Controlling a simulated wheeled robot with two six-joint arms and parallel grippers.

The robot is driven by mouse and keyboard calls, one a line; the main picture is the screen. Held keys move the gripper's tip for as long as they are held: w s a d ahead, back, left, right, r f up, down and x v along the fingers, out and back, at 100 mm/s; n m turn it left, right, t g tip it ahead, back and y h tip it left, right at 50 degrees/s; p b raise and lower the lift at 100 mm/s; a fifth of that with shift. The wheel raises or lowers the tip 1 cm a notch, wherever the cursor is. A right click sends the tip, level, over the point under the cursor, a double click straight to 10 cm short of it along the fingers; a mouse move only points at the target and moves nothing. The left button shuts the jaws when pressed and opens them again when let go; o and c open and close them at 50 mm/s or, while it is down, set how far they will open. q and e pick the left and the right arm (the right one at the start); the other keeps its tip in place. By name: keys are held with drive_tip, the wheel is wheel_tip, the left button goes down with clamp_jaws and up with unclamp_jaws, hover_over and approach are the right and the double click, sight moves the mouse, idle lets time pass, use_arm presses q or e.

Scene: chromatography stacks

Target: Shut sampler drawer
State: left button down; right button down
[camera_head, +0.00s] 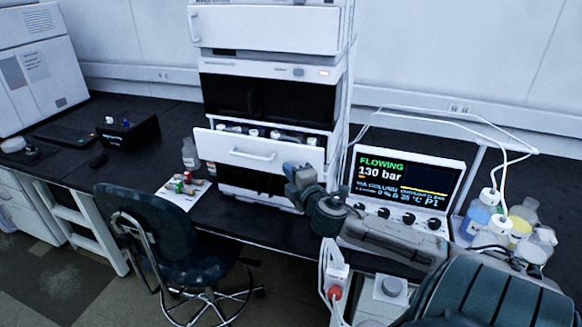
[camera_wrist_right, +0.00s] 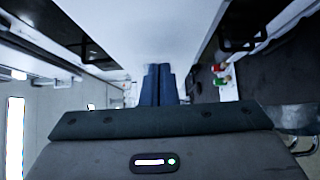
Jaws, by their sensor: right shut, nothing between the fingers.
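The sampler drawer (camera_head: 235,142) is the white-fronted drawer in the middle of the instrument stack. It stands out from the stack, and vials or bottles show behind its front panel. A white bar handle (camera_head: 253,155) runs across the front. My right gripper (camera_head: 298,178) is at the right end of the drawer front, close to it; I cannot tell if it touches. In the right wrist view its blue fingers (camera_wrist_right: 160,84) are together and empty, against a pale white surface (camera_wrist_right: 150,30). My left gripper is not in view.
A white mat (camera_head: 182,192) with several small capped vials lies left of the stack. A display unit (camera_head: 405,190) stands to the right, beside several solvent bottles (camera_head: 478,215). A chair (camera_head: 165,230) stands in front of the bench.

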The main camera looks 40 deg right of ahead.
drive_tip(key=shift+w+d, duration=0.15)
drive_tip(key=shift+d, duration=0.3)
drive_tip(key=w+d, duration=0.1)
drive_tip(key=d, duration=0.1)
drive_tip(key=w+d, duration=0.1)
drive_tip(key=d, duration=0.2)
drive_tip(key=w+d, duration=0.2)
drive_tip(key=shift+d, duration=0.3)
drive_tip(key=shift+a+r, duration=0.15)
drive_tip(key=shift+r, duration=0.15)
